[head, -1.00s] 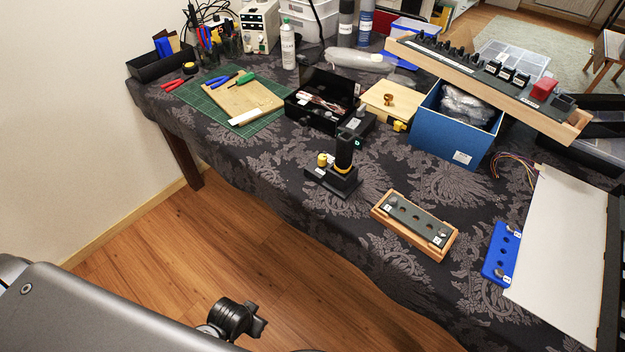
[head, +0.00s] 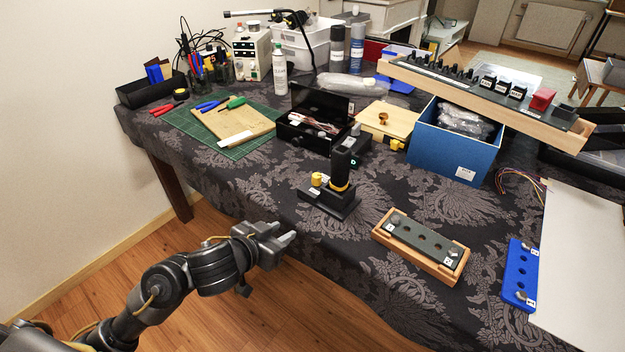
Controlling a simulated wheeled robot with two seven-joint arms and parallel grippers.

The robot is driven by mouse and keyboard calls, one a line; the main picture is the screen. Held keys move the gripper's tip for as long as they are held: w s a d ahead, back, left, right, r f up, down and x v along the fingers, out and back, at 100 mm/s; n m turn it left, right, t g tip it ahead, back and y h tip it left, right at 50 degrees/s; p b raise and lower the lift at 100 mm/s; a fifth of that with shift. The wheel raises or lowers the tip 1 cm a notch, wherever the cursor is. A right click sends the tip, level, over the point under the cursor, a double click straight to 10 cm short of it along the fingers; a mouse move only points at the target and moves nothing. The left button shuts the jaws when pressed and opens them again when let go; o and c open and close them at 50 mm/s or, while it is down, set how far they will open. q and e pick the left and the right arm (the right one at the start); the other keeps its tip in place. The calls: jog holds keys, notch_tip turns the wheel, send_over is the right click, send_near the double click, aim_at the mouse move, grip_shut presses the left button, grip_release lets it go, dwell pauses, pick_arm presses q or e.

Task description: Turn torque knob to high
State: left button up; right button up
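A black upright tool with a yellow ring (head: 341,187) stands on a black base (head: 330,203) near the table's front edge. A small yellow knob (head: 317,180) sits on the left part of that base. Which of these is the torque knob, and its setting, is too small to tell. My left gripper (head: 286,233) is in front of the table edge, below and left of the base and apart from it. Its two fingers look spread, with nothing between them. My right gripper is not in view.
A wooden tray with a grey panel (head: 421,247) lies right of the base. Behind are an open black box (head: 302,137), a wooden box (head: 387,122) and a blue box (head: 450,150). A long switch panel (head: 480,102) rests on the blue box. Tablecloth in front of the base is clear.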

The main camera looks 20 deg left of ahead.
aim_at(313, 178)
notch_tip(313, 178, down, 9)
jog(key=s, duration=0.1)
pick_arm(q)
jog(key=w+r+h, duration=0.1)
jog(key=w+r, duration=0.1)
jog(key=w+r+m+h, duration=0.1)
jog(key=w+r, duration=0.1)
jog(key=r, duration=0.1)
jog(key=w+r, duration=0.2)
jog(key=r, duration=0.1)
jog(key=shift+w+a+r+m+h+b, duration=0.2)
jog(key=shift+a+r+m+h+b, duration=0.1)
jog(key=shift+h, duration=0.1)
jog(key=b+x, duration=0.3)
jog(key=x, duration=0.6)
jog(key=shift+b, duration=0.4)
jog(key=shift+w+d+f, duration=0.1)
jog(key=shift+w+d, duration=0.1)
jog(key=shift+w, duration=0.15)
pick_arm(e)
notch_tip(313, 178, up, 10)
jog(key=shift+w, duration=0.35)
pick_arm(q)
grip_shut()
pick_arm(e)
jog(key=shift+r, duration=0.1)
